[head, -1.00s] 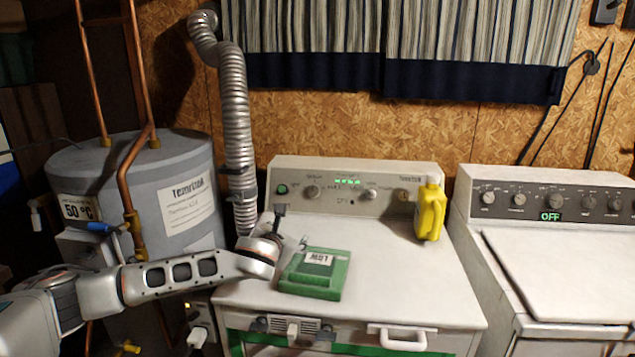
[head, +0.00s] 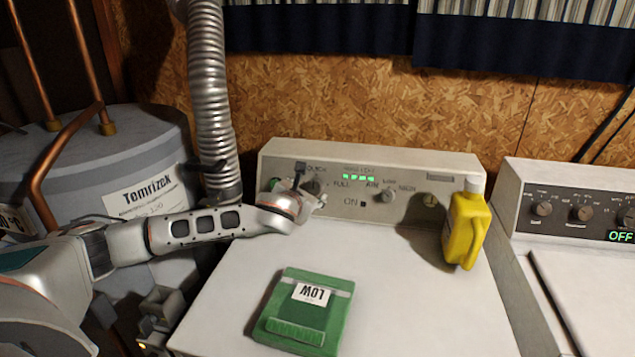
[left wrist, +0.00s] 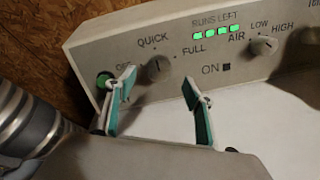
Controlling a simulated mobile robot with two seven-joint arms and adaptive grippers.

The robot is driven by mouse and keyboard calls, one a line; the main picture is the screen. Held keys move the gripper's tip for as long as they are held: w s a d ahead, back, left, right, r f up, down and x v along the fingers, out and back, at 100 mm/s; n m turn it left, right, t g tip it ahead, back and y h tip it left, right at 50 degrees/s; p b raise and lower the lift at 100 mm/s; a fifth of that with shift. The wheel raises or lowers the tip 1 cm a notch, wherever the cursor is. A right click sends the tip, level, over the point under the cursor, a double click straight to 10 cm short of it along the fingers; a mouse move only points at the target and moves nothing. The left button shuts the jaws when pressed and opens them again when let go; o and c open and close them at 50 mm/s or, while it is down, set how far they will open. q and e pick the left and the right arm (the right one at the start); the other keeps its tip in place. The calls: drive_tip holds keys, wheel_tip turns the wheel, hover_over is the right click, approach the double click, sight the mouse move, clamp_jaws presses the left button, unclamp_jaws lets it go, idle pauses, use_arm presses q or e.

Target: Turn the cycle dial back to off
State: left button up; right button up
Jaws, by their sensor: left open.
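In the head view the dial (head: 314,186) is partly hidden by my left gripper (head: 308,192). In the left wrist view that gripper (left wrist: 157,95) is open, its two teal-lined fingers in front of and below the dial, one on each side. Nothing is between them. My right gripper is not in view.
A green button (left wrist: 104,80) is left of the dial, and a LOW/HIGH knob (left wrist: 264,45) is to its right. Several green lights (head: 358,178) glow above. A yellow jug (head: 465,230) and a green box (head: 303,310) stand on the white top. A silver duct (head: 210,90) rises at left.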

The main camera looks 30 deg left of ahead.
sight(314, 187)
use_arm(q)
drive_tip(key=shift+x, duration=3.65)
drive_tip(key=shift+r, duration=0.1)
drive_tip(key=c, duration=1.1)
